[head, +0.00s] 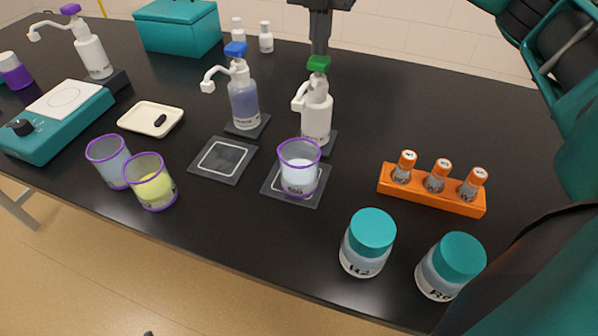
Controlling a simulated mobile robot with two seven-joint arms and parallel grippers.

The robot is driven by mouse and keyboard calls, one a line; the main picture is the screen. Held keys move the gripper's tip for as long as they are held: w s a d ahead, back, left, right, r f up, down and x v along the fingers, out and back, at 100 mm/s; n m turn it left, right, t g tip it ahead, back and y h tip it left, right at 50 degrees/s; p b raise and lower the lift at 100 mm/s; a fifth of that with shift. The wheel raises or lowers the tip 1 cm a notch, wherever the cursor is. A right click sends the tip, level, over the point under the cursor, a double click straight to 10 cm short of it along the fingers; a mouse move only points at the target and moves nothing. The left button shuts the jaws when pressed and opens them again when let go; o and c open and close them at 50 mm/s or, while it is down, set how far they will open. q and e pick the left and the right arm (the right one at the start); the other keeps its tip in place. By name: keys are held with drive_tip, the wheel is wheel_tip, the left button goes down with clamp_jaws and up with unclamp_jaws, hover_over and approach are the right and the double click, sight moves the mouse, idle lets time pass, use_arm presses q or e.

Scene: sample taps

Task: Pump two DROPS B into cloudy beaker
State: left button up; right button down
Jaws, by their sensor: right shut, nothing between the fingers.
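A white pump bottle (316,118) with a green head (318,64) stands on a dark base; its label is too small to read. A purple-rimmed beaker with whitish, cloudy content (299,174) stands on a square mat (275,190) in front of it, below its spout. My right gripper (320,50) is shut and empty, pointing down right at the green head; I cannot tell whether it touches. A blue-headed pump bottle (243,104) and a purple-headed one (92,54) stand further left, their labels unreadable. My left gripper is not in view.
An empty mat (222,161) lies before the blue-headed pump. Beakers with bluish (108,165) and yellow (154,188) contents stand front left. An orange vial rack (430,194) and teal-lidded jars (366,243) (445,268) are at right. A teal hotplate (62,128) is far left.

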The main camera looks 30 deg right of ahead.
drive_tip(key=shift+f+b, duration=0.55)
drive_tip(key=shift+f, duration=0.6)
drive_tip(key=shift+r, duration=0.25)
drive_tip(key=shift+r+p, duration=1.25)
drive_tip(key=shift+r, duration=0.05)
drive_tip(key=shift+f, duration=0.2)
drive_tip(key=shift+f+b, duration=0.9)
drive_tip(key=shift+f, duration=0.45)
drive_tip(key=shift+r, duration=0.1)
